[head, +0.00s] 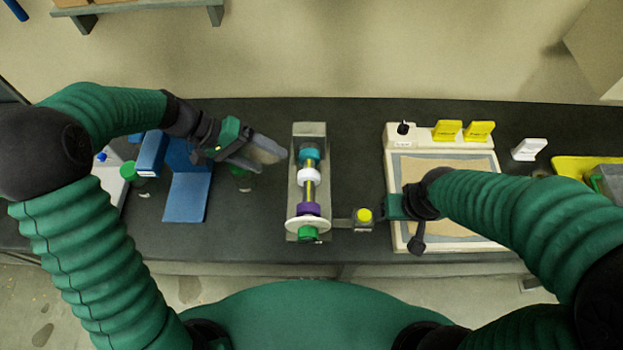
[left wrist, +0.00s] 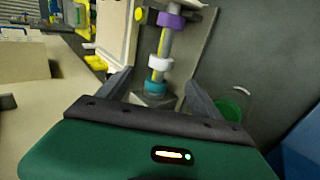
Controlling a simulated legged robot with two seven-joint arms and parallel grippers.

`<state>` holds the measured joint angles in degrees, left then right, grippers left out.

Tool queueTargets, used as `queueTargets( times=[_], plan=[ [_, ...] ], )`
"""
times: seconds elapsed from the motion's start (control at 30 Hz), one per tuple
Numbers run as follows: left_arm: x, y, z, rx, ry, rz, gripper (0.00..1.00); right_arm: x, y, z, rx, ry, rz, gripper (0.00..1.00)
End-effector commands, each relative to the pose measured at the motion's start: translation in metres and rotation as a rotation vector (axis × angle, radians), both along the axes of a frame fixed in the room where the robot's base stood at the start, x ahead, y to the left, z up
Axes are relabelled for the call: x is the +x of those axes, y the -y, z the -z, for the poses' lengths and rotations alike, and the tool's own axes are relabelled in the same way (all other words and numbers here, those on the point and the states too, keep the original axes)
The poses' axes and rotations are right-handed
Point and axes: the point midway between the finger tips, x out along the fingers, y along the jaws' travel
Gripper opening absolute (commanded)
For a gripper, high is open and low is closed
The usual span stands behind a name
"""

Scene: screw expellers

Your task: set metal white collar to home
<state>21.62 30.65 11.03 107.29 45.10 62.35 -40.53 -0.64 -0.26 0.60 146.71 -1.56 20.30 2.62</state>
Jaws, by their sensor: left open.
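The white collar (head: 309,176) sits around a yellow-marked shaft on a grey stand (head: 310,131), between a teal collar (head: 309,156) and a purple collar (head: 308,209). In the left wrist view the white collar (left wrist: 161,63) shows between my open fingers, beyond their tips. My left gripper (head: 279,152) is empty, left of the stand near the teal end, and apart from the collars. My right gripper (head: 407,222) is over the left edge of the beige tray; its fingers are mostly hidden.
A white disc (head: 308,224) and green knob (head: 309,234) are at the stand's near end. A yellow button (head: 364,215) is to its right. A blue stand (head: 187,197) is left, a beige tray (head: 392,150) right. A green cup (left wrist: 231,106) is near my left gripper.

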Motion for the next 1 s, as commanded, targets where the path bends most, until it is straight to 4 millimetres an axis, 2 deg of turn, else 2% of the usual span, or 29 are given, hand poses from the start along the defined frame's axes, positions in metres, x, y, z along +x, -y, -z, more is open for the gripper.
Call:
queueTargets(
  times=[0.4, 0.5, 0.7, 1.0],
  plan=[
    [-0.004, 0.085, 0.074, 0.014, -0.008, 0.005, 0.75, 0.0, 0.004, -0.009, 0.005, 0.0, 0.0, 0.75],
    [-0.003, 0.099, 0.09, 0.013, -0.007, 0.004, 0.75, 0.001, 0.004, -0.01, 0.004, 0.0, 0.0, 0.75],
    [-0.003, 0.111, 0.109, 0.008, -0.004, 0.001, 0.75, 0.001, 0.004, -0.012, 0.004, 0.0, 0.0, 0.75],
    [-0.002, 0.114, 0.112, 0.01, -0.003, 0.0, 0.73, 0.001, 0.004, -0.012, 0.005, 0.0, -0.001, 0.75]
  ],
)
